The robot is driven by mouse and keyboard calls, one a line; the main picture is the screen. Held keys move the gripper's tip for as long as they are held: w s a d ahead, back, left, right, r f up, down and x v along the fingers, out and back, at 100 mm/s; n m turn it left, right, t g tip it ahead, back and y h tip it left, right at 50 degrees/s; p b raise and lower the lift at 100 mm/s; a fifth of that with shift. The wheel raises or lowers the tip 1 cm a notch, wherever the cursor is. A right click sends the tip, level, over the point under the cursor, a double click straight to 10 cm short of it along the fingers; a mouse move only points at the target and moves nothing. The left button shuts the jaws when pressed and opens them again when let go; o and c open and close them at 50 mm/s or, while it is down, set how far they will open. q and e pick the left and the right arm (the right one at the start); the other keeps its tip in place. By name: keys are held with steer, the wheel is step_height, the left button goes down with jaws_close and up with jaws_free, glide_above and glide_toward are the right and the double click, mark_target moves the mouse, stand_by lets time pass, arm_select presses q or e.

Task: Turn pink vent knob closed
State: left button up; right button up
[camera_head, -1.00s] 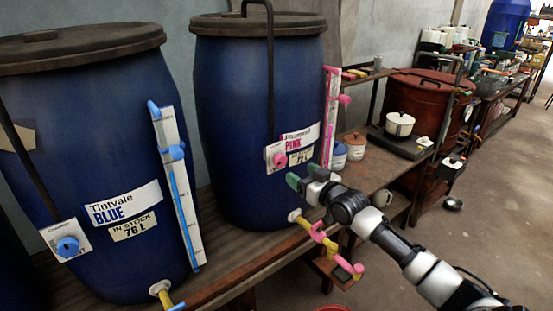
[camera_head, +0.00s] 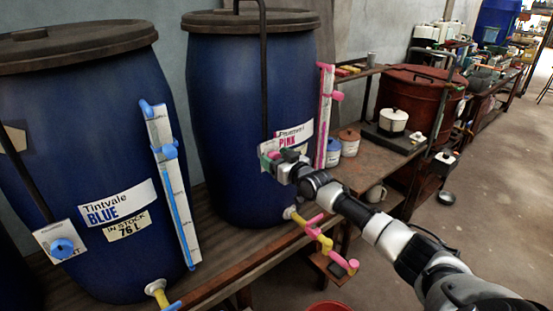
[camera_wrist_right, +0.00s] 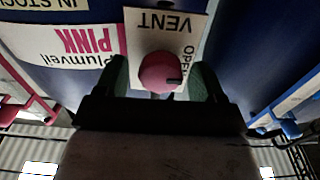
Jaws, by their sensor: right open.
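The pink vent knob (camera_wrist_right: 160,72) is round, with a dark mark on its rim, and sits on a white plate (camera_wrist_right: 160,22) lettered VENT and OPEN. The plate is on the front of the blue barrel labelled PINK (camera_head: 240,110). My right gripper (camera_wrist_right: 158,80) is open, with one green fingertip on each side of the knob. I cannot tell whether the fingers touch it. In the head view my right gripper (camera_head: 272,160) is at the plate and largely hides the knob. My left gripper is not in view.
A blue barrel labelled BLUE (camera_head: 75,170) stands at the left with its own blue knob (camera_head: 62,248). A pink tap (camera_head: 325,240) is below my right arm. A pink-marked level gauge (camera_head: 326,115) stands right of the PINK barrel. Small pots and a red drum (camera_head: 415,95) are further right.

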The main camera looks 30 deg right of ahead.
steer(key=c, duration=0.9)
steer(key=shift+m, duration=0.3)
steer(key=m+b, duration=0.2)
steer(key=shift+f+m, duration=0.1)
steer(key=shift+m, duration=0.2)
steer(key=m+b, duration=0.1)
steer(key=m, duration=0.3)
steer(key=shift+d+m, duration=0.1)
steer(key=shift+m, duration=0.2)
steer(key=m, duration=0.4)
steer(key=shift+m, duration=0.3)
steer(key=m+p, duration=0.1)
steer(key=m, duration=0.4)
steer(key=shift+f+m, duration=0.1)
steer(key=shift+m, duration=0.3)
